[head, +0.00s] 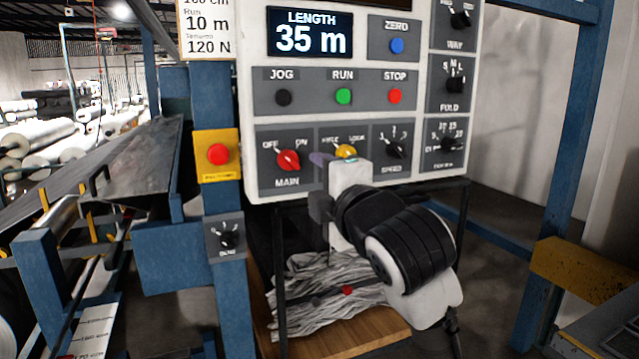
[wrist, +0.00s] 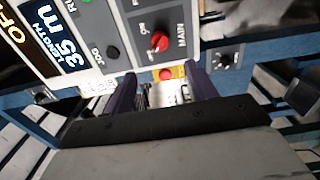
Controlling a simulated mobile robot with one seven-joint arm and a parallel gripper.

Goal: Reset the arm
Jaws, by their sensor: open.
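My gripper (head: 327,160) is in front of the lower part of the white control panel (head: 362,131), near the red MAIN knob (head: 288,160) and the yellow FREE/LOCK knob (head: 346,151). My arm hides part of the panel's lower edge. In the wrist view the two purple fingers of my gripper (wrist: 161,80) stand apart with nothing held between them. The MAIN knob (wrist: 160,41) shows ahead of the fingers there. Contact between the fingers and the panel cannot be told.
A red stop button (head: 218,154) on a yellow box sits on the blue post left of the panel. A small dial box (head: 226,238) is below it. Crumpled grey material (head: 318,290) lies on a wooden surface under my arm. A yellow beam (head: 585,267) stands at the right.

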